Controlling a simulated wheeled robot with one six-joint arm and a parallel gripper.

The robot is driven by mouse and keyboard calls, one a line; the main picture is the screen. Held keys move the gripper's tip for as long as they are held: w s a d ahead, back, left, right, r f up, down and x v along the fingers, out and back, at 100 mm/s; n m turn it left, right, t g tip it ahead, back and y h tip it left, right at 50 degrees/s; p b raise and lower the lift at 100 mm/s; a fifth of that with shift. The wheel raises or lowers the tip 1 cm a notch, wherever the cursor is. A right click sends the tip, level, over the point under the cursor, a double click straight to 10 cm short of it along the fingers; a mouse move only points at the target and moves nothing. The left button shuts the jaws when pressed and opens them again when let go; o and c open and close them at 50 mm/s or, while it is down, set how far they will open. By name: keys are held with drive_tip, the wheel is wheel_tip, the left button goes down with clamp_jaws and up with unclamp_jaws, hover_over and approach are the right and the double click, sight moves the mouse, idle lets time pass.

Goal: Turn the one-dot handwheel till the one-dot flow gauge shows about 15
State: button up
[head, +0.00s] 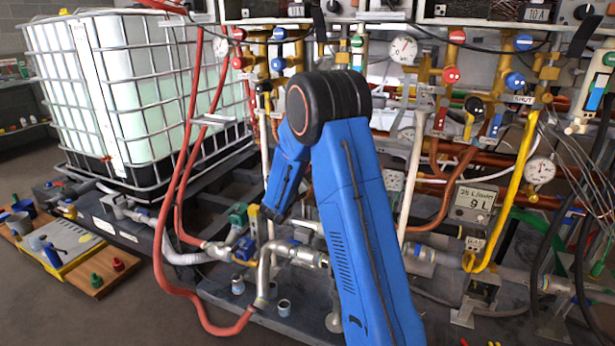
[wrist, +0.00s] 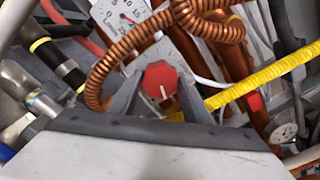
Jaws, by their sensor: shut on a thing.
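In the wrist view a red, many-sided handwheel (wrist: 160,76) with a white line on its face sits between the two grey fingers of my gripper (wrist: 160,84). The fingers are shut on its sides. Just above it, at the top left, is a white dial gauge (wrist: 122,18) marked in L/min, partly cut off by the frame edge. Its needle has a red part, but the exact reading is too small to tell. I cannot make out dot marks on the wheel or gauge. In the head view my blue arm hides the gripper and this wheel.
A coiled copper pipe (wrist: 125,62) arches close to the left of the gripper, and a yellow ribbed hose (wrist: 265,75) runs at right. In the head view red and blue knobs (head: 451,75) crowd the pipework, a caged white tank (head: 150,100) stands left, and red hoses (head: 185,150) hang.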

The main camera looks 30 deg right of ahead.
drive_tip(key=shift+s+f+n, duration=0.1)
drive_tip(key=shift+f+n, duration=0.1)
drive_tip(key=shift+n, duration=0.2)
drive_tip(key=o, duration=0.8)
drive_tip(key=shift+r, duration=0.1)
drive_tip(key=shift+a, duration=0.1)
drive_tip(key=v, duration=1.7)
drive_tip(key=shift+s+a, duration=0.1)
